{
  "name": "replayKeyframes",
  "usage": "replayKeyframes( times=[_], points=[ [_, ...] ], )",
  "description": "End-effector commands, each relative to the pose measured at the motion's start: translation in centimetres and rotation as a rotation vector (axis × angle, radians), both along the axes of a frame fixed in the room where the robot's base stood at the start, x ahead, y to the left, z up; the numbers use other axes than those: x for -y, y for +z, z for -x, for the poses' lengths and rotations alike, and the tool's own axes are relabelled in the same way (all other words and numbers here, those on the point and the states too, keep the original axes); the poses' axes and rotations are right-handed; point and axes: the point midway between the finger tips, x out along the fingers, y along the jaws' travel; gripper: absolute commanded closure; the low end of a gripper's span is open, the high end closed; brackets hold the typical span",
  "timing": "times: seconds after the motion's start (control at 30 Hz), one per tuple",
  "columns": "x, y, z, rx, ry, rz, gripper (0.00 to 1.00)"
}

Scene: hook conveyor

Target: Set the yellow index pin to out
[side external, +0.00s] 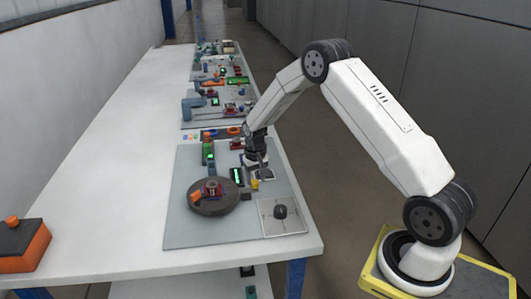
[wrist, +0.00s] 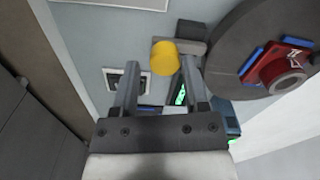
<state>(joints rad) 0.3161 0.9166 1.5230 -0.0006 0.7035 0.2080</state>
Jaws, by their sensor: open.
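The yellow index pin (wrist: 165,58) is a short round knob on a grey block (wrist: 190,46) beside the dark turntable (wrist: 240,45). In the wrist view it shows beyond my fingertips, between their lines. In the side view the pin (side external: 255,184) is small, at the turntable's right edge. My gripper (side external: 262,172) is open and above the board, close to the pin. In the wrist view my gripper (wrist: 160,80) has its two fingers apart, with nothing clearly held. I cannot tell whether the fingers touch the pin or how far out it stands.
The turntable carries a red and blue fixture (wrist: 280,68). A green-lit display (side external: 237,177) stands near the pin. A white plate with a dark knob (side external: 280,211) lies at the front right. An orange and black box (side external: 22,245) stands at the left; the table between is clear.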

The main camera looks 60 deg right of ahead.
Motion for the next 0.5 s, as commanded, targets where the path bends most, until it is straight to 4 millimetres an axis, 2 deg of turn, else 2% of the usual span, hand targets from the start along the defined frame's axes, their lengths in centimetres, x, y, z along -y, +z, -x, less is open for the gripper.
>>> replayKeyframes(
  times=[0.3,0.5],
  points=[
    [0.1,4.1,0.0,0.001,0.000,0.000,0.43],
    [0.1,5.5,0.1,-0.001,0.000,0.000,0.43]
  ],
)
